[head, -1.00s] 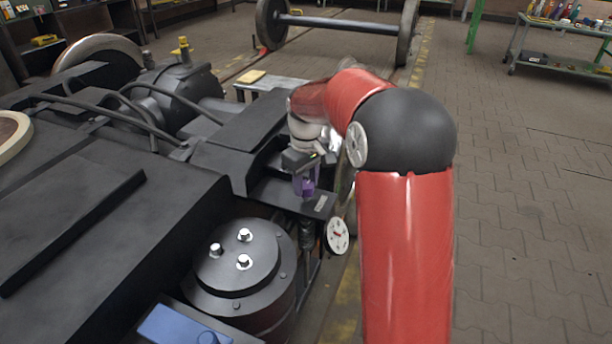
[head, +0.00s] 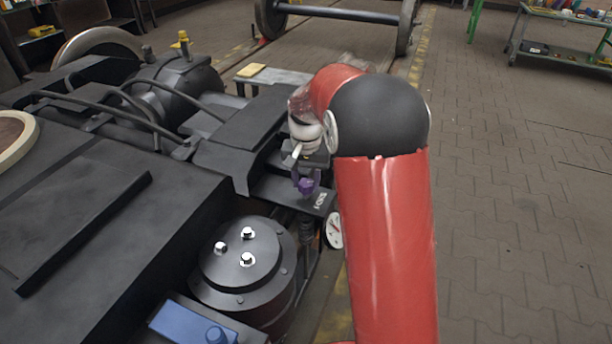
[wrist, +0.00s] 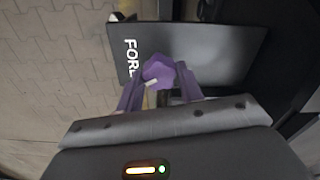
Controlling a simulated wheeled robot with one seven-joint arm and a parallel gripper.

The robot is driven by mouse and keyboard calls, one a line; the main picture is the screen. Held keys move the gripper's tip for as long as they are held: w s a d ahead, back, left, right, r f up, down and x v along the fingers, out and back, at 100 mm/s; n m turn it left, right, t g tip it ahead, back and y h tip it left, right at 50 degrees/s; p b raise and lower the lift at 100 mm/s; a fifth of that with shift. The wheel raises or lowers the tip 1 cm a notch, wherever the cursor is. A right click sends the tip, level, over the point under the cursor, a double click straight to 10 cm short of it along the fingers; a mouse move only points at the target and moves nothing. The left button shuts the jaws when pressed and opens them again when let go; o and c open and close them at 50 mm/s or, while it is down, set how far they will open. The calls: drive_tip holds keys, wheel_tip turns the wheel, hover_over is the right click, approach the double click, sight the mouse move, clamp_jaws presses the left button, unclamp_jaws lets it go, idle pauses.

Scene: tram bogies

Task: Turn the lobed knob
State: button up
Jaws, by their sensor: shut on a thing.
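The lobed knob (wrist: 157,71) is purple with a white mark on it. In the wrist view it sits between the two purple fingers of my gripper (wrist: 161,77), which is shut on it. The knob stands at a dark plate (wrist: 205,45) with white lettering, partly cut off from view.
The dark bogie frame (head: 110,220) fills the left. A blue box (head: 185,322) is in front.

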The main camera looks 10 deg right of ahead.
sight(306, 182)
drive_tip(key=m+p, duration=0.1)
drive_tip(key=m, duration=0.4)
drive_tip(key=shift+m+p, duration=0.3)
idle(0.4)
drive_tip(key=o, duration=1)
drive_tip(key=shift+r, duration=0.1)
wheel_tip(306, 182, up, 8)
drive_tip(key=shift+f, duration=0.15)
